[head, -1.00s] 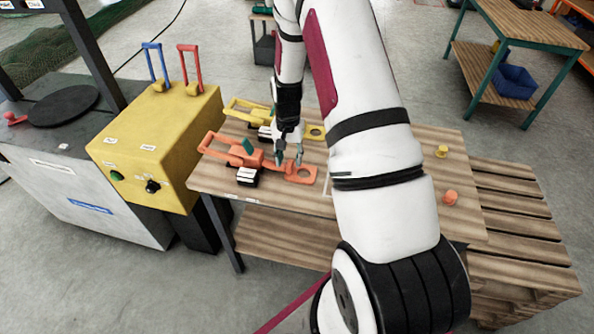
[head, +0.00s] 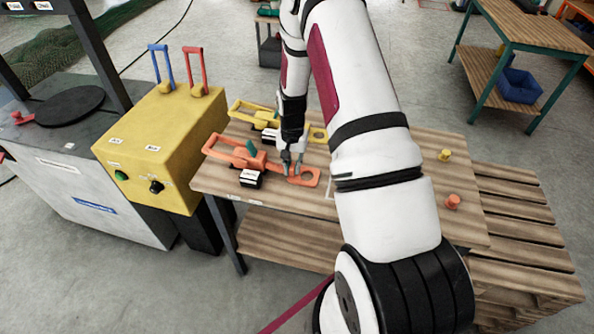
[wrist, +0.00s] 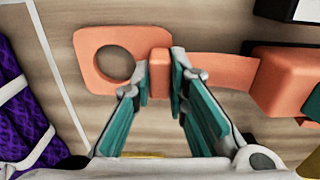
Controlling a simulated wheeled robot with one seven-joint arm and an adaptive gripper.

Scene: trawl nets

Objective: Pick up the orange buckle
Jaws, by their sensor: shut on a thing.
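The orange buckle (head: 247,157) lies flat on the wooden table (head: 410,215), with a loop handle at its left end and a plate with a round hole at its right end. My gripper (head: 293,170) points down at the buckle near the holed plate. In the wrist view, my gripper (wrist: 160,82) has its two teal-padded fingers on either side of the raised block beside the hole of the buckle (wrist: 220,67). It is shut on that block. The buckle still appears to rest on the table.
A similar yellow buckle (head: 258,114) lies just behind. A yellow machine box (head: 140,160) with blue and red levers stands left. Small yellow (head: 445,155) and orange (head: 453,201) pieces sit at the table's right. A purple patterned item (wrist: 20,110) shows in the wrist view.

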